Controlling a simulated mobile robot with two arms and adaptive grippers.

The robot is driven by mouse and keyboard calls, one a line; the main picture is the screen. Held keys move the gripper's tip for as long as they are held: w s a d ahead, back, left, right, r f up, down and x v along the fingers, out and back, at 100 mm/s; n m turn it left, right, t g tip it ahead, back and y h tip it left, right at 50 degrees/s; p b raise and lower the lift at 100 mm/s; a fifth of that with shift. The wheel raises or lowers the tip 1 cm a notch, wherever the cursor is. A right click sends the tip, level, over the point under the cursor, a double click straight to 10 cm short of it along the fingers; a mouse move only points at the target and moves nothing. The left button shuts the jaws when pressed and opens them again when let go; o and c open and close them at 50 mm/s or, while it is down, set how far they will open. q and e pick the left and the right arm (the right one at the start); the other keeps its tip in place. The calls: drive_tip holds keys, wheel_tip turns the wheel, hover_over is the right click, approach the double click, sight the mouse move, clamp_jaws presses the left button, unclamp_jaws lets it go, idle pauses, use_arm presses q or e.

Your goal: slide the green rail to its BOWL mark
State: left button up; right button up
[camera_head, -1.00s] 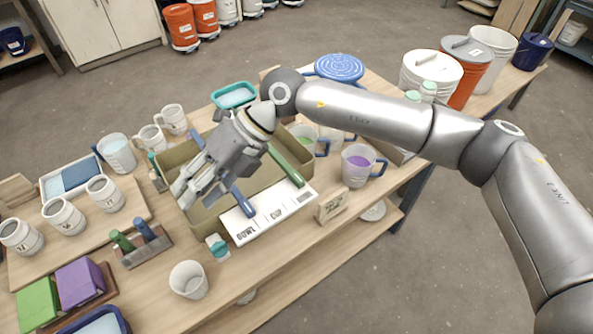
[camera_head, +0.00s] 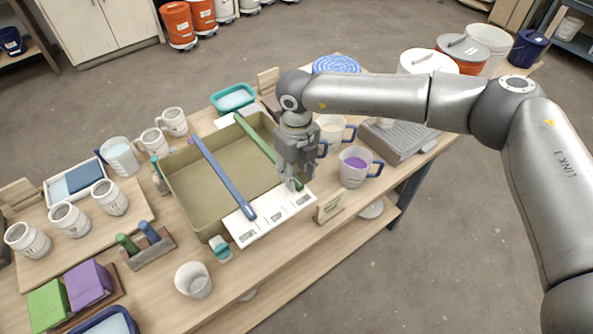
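The green rail (camera_head: 256,138) lies across the tan basin (camera_head: 196,200), right of the blue rail (camera_head: 222,175). Its front end is hidden behind my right gripper. A white strip (camera_head: 262,222) with several printed marks runs along the basin's front edge; the marks are too small to read surely now, though BOWL was readable at its left end earlier. My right gripper (camera_head: 292,184) points down at the green rail's front end, by the strip's right part. Its fingertips are close together; whether they grip the rail is unclear. My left gripper is not in view.
A mug of purple glaze (camera_head: 354,167) and a small sign (camera_head: 329,208) stand right of the basin. A teal-topped item (camera_head: 221,249) and a white cup (camera_head: 193,280) are in front. Mugs on a board (camera_head: 70,220) stand left.

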drive_tip(key=shift+f, duration=1.15)
clamp_jaws()
